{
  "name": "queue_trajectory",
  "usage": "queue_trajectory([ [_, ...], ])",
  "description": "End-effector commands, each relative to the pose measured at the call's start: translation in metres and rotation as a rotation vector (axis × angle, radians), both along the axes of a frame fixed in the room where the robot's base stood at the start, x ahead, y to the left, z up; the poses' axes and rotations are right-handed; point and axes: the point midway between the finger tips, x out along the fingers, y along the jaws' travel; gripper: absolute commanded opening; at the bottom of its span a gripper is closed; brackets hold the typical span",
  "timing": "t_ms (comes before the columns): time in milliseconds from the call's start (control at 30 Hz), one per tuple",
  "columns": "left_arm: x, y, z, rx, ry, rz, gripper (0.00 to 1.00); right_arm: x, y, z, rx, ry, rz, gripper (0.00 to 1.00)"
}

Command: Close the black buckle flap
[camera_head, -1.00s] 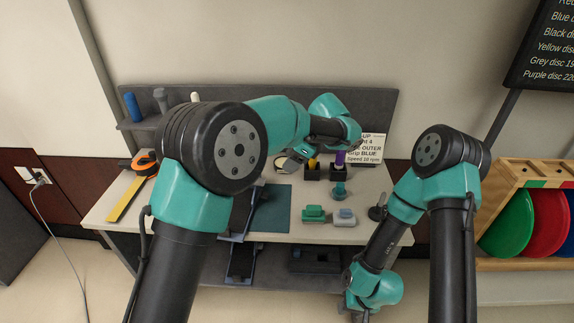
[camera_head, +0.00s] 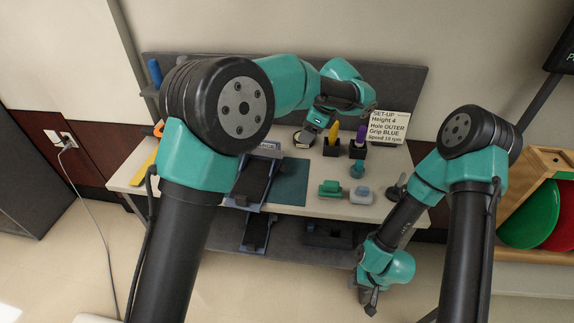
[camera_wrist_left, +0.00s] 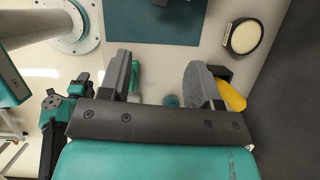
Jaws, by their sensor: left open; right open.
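I cannot make out the black buckle flap for certain in either view. Two black foot plates in blue-grey frames show in the head view, an upper one (camera_head: 254,180) at the bench and a lower one (camera_head: 256,232) below it; my left arm partly covers this area. My left gripper (camera_head: 308,135) is over the back of the bench, right of the upper plate. In the left wrist view its fingers (camera_wrist_left: 160,85) are wide apart with nothing held. My right gripper (camera_head: 371,301) hangs low in front of the bench, open and far from the plates.
A teal mat (camera_head: 291,183) lies beside the upper plate. A yellow grip (camera_head: 332,140) and a purple grip (camera_head: 360,137) stand in black holders. A green block (camera_head: 330,188) and a grey block (camera_head: 361,195) sit in front. A cream round disc (camera_wrist_left: 245,37) lies near my left gripper.

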Motion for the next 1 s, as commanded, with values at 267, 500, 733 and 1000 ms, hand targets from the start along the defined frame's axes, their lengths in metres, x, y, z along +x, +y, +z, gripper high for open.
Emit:
queue_trajectory([
  [267,0.003,0.016,-0.037,0.002,0.003,0.002,0.57,0.000,0.000,0.000,0.000,0.000,0.000,0.43],
  [500,0.006,0.031,-0.075,0.002,0.004,0.001,0.57,0.000,0.000,0.000,0.000,0.000,0.000,0.43],
  [733,0.010,0.045,-0.111,0.003,0.002,0.001,0.57,0.000,0.000,0.000,0.000,0.000,0.000,0.43],
  [1000,0.013,0.059,-0.145,0.001,0.002,0.001,0.57,0.000,0.000,0.000,0.000,0.000,0.000,0.43],
])
